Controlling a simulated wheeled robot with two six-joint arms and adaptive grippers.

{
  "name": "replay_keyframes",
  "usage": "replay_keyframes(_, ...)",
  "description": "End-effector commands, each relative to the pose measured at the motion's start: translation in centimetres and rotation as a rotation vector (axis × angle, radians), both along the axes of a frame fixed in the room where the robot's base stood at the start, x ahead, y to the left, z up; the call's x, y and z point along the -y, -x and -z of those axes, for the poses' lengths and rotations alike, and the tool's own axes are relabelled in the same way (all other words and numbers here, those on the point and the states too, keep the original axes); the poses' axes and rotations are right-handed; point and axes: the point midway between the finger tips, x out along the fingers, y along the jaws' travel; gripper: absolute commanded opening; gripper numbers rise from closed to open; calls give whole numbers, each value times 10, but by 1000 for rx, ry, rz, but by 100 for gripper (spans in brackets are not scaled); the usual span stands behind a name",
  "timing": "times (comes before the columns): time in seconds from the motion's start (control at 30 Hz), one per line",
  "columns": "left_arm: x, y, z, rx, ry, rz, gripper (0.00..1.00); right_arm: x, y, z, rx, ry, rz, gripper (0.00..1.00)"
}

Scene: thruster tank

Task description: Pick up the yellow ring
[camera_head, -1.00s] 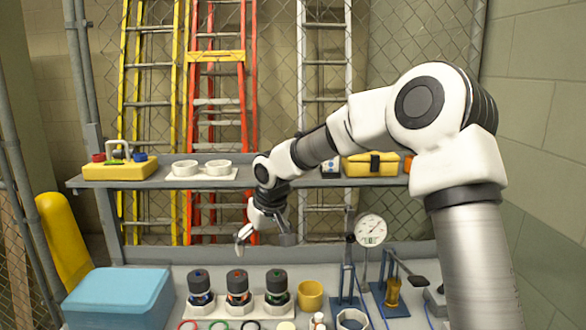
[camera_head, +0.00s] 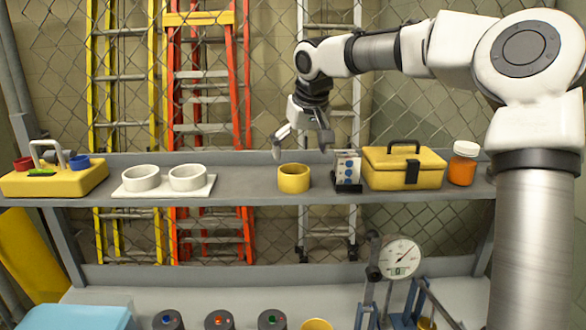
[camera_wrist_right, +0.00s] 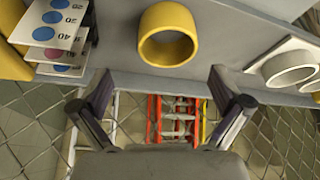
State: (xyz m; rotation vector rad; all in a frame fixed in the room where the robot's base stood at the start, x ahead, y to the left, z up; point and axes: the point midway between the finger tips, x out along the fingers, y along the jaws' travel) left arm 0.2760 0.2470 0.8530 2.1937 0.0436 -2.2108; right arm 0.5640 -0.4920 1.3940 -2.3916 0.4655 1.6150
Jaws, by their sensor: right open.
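The yellow ring (camera_head: 293,182) stands on the grey shelf, between a pair of white rings and a small card box. In the right wrist view it is the yellow ring (camera_wrist_right: 170,16) at the top middle, apart from the fingers. My right gripper (camera_head: 301,149) is open and empty, pointing down just above and behind the ring in the head view. In the right wrist view its two fingers (camera_wrist_right: 160,80) are spread wide, with the ring beyond their tips. My left gripper is not in view.
The shelf (camera_head: 240,185) also holds a white plate with two white rings (camera_head: 187,178), a card box (camera_head: 346,168), a yellow toolbox (camera_head: 403,167) and an orange jar (camera_head: 462,164). A second yellow round piece (camera_head: 317,324) shows at the bottom. A dial gauge (camera_head: 401,257) stands below.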

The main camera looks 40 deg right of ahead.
Motion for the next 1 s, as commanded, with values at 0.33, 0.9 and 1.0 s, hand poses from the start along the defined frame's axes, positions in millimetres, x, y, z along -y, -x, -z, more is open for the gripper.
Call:
replay_keyframes(0.33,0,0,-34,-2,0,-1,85,3,-22,43,-6,-3,-2,100)
replay_keyframes(0.9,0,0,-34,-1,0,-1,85,6,-28,66,0,-2,-2,48)
replay_keyframes(1.0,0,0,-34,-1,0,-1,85,6,-28,66,0,-2,-2,48)
